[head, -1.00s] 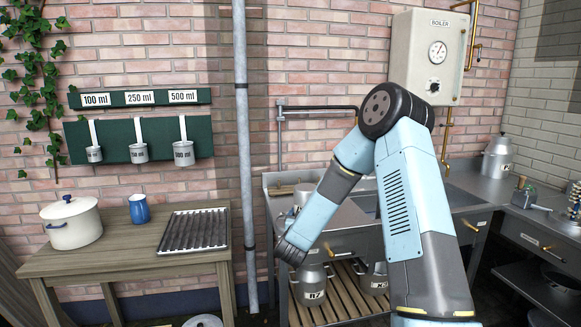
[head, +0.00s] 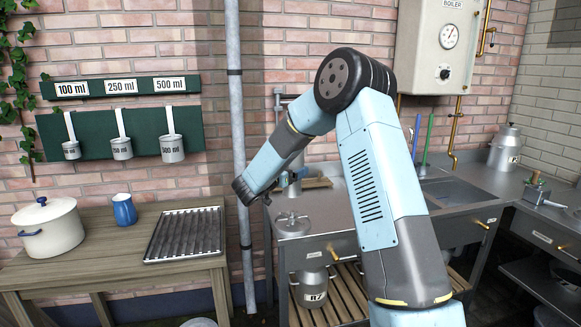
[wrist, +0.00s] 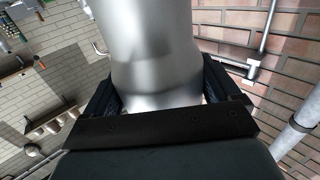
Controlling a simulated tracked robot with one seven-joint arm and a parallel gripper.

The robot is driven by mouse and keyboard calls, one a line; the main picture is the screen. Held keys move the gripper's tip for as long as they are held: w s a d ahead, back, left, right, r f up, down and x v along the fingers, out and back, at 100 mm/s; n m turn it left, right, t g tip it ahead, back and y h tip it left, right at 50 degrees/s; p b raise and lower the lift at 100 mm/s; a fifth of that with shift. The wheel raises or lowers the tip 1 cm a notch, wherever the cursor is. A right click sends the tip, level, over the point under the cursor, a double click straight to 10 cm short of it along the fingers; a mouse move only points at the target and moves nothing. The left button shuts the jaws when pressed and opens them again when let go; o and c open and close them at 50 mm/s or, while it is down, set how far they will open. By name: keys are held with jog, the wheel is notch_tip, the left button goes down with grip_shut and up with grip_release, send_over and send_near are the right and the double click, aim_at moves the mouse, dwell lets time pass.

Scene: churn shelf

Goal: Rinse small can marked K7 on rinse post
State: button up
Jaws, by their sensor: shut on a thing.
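My gripper (wrist: 158,100) is shut on a smooth grey metal can (wrist: 150,45), which rises between its two fingers in the wrist view. No marking shows on the visible side of this can. In the head view my gripper (head: 243,190) is in front of the grey pipe, above the gap between the wooden table and the steel counter; the held can is not clearly seen there. A metal can (head: 312,287) with a mark that looks like K7 or R7 stands on the slatted shelf under the counter. I cannot pick out the rinse post with certainty.
The steel counter (head: 325,225) has a round metal lid-like piece (head: 292,223) and a sink (head: 450,190). The wooden table (head: 60,262) bears a white pot (head: 48,232), a blue jug (head: 124,210) and a ribbed tray (head: 185,235). A vertical pipe (head: 236,110) stands between them.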

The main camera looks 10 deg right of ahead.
aim_at(292, 196)
jog(key=shift+d+f, duration=0.1)
jog(key=shift+f, duration=4.6)
jog(key=shift+f, duration=0.65)
jog(key=shift+r, duration=0.1)
dwell(1.2)
notch_tip(292, 196, up, 7)
dwell(1.3)
